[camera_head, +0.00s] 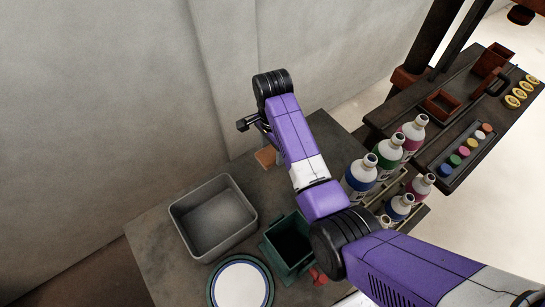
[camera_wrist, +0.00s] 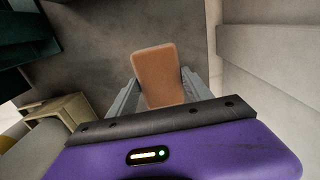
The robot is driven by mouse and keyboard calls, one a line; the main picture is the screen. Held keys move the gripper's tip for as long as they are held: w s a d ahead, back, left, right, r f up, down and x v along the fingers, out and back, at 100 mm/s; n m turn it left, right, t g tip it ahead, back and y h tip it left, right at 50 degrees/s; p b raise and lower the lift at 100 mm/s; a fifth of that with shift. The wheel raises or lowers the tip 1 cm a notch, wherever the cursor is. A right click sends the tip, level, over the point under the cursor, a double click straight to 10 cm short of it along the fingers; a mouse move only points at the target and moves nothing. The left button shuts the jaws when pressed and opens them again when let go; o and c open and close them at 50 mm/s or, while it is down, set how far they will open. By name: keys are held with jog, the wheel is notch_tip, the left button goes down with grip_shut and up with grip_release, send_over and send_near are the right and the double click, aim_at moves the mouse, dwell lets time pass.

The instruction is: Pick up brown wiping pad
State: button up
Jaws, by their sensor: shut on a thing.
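The brown wiping pad (camera_wrist: 160,75) is a flat orange-brown block between the two grey fingers of my gripper (camera_wrist: 165,92) in the wrist view. My gripper is shut on it, with the pad's far end sticking out past the fingers. In the head view a corner of the pad (camera_head: 266,157) shows over the table's back edge area, below the dark end of my arm. Most of the pad and the fingertips are hidden there by my wrist. I cannot tell whether the pad touches the table.
A grey open bin (camera_head: 178,226), a green open box (camera_head: 268,254) and a white round plate (camera_head: 240,288) stand on the grey table (camera_head: 150,240). Several bottles (camera_head: 388,150) stand in a rack at right. A wall rises behind the table. A second bench (camera_head: 400,122) lies further right.

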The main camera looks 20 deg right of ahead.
aim_at(272, 152)
notch_tip(272, 152, up, 14)
jog(key=p, duration=0.6)
